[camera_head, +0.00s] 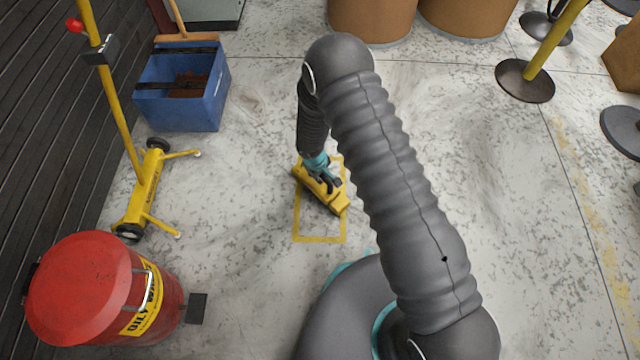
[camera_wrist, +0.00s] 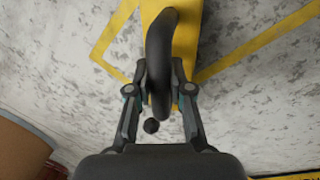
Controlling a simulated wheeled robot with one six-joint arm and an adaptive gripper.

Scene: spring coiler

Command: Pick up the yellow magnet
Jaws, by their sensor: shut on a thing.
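The yellow magnet (camera_head: 336,204) is a yellow bar with a black handle, set at a slant inside a yellow taped rectangle on the floor. My gripper (camera_head: 326,182) is over its middle, pointing down. In the wrist view, my gripper (camera_wrist: 161,75) is shut on the black handle (camera_wrist: 160,45), one finger on each side. The yellow body (camera_wrist: 189,50) shows behind the handle, partly hidden by it and my fingers. I cannot tell whether the magnet touches the floor or hangs just above it.
A yellow wheeled stand (camera_head: 145,190) and a red oily waste can (camera_head: 80,290) are at left. A blue bin (camera_head: 180,95) stands behind. Brown drums (camera_head: 372,20) are at the back, a yellow post with a round base (camera_head: 525,82) at right. Floor around the taped rectangle is clear.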

